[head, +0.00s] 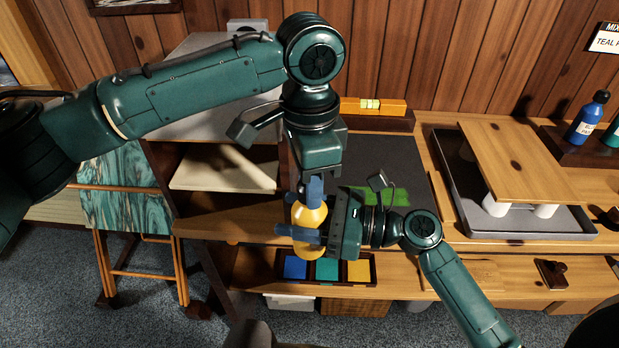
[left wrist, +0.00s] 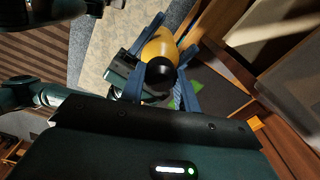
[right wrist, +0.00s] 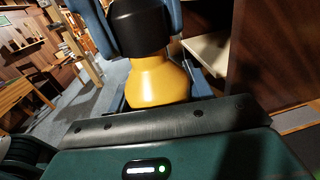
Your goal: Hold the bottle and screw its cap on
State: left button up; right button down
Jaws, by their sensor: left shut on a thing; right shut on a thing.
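The yellow bottle (head: 312,215) is held up in the air in front of the bench, roughly upright. My right gripper (head: 298,234) comes in from the right and is shut around its body. The black cap (right wrist: 138,28) sits at the top of the bottle's neck in the right wrist view; I cannot tell how far it is threaded. My left gripper (head: 315,192) points down from above, with its blue fingers on either side of the cap, shut on it. The left wrist view shows the cap (left wrist: 160,73) in front of the yellow bottle (left wrist: 160,46).
A tray of blue, teal and yellow squares (head: 327,268) lies on the lower shelf below the bottle. A dark mat with a green patch (head: 395,196) is behind.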

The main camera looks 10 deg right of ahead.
pick_arm(q)
jog(key=shift+m, duration=1)
jog(key=o, duration=1.2)
jog(key=shift+r, duration=0.1)
notch_tip(320, 180, up, 12)
jog(key=shift+f, duration=0.1)
